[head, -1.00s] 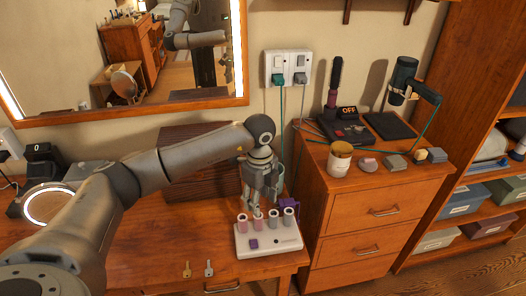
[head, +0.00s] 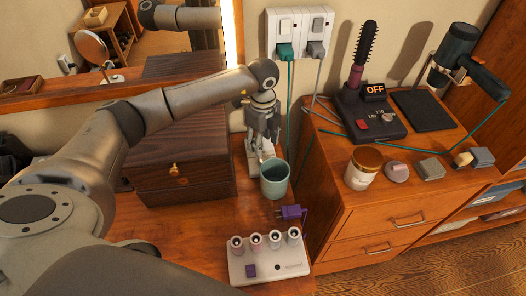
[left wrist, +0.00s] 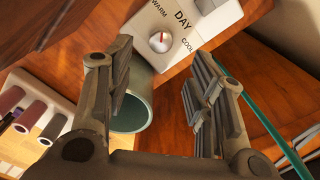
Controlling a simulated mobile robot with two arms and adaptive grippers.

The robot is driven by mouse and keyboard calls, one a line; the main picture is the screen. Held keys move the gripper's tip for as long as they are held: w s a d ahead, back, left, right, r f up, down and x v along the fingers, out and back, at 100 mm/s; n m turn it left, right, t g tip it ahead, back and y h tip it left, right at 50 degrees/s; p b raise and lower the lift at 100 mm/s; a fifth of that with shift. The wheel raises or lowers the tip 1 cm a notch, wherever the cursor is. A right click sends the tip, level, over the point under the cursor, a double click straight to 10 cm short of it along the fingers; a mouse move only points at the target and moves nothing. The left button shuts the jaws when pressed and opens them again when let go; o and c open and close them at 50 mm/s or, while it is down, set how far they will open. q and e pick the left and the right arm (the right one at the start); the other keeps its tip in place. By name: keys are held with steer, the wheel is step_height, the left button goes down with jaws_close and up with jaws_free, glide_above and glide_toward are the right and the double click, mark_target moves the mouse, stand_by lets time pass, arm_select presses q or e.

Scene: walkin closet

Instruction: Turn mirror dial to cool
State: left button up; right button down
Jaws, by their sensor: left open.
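The dial (left wrist: 160,42) is a round white knob with a red mark on a white control box (left wrist: 205,22), in the left wrist view. WARM, DAY and COOL are printed around it; the red mark is at the knob's upper edge, on the side towards DAY. In the head view the white box (head: 252,160) is partly hidden behind my left gripper (head: 265,150). In the left wrist view my left gripper (left wrist: 158,65) is open, its fingers either side of the dial and apart from it. My right gripper is out of view.
A teal cup (head: 275,182) stands close beside the box and below the gripper. A white tray with rollers (head: 268,264) and a purple plug (head: 292,212) lie nearer. A dark wooden box (head: 180,165) is at left. Cords hang from the wall sockets (head: 300,30).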

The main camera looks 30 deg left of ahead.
mark_target(263, 159)
arm_select(q)
step_height(263, 159, down, 6)
steer(key=shift+w+f+p, duration=0.1)
steer(key=shift+f+p, duration=0.05)
steer(key=shift+p, duration=0.2)
steer(key=shift+f, duration=0.7)
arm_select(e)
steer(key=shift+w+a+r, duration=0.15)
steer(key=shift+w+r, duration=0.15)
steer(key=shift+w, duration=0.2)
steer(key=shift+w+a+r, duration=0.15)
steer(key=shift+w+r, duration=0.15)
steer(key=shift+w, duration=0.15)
arm_select(q)
steer(key=shift+c, duration=0.5)
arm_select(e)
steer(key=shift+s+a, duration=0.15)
arm_select(q)
steer(key=c, duration=0.9)
steer(key=shift+c, duration=0.2)
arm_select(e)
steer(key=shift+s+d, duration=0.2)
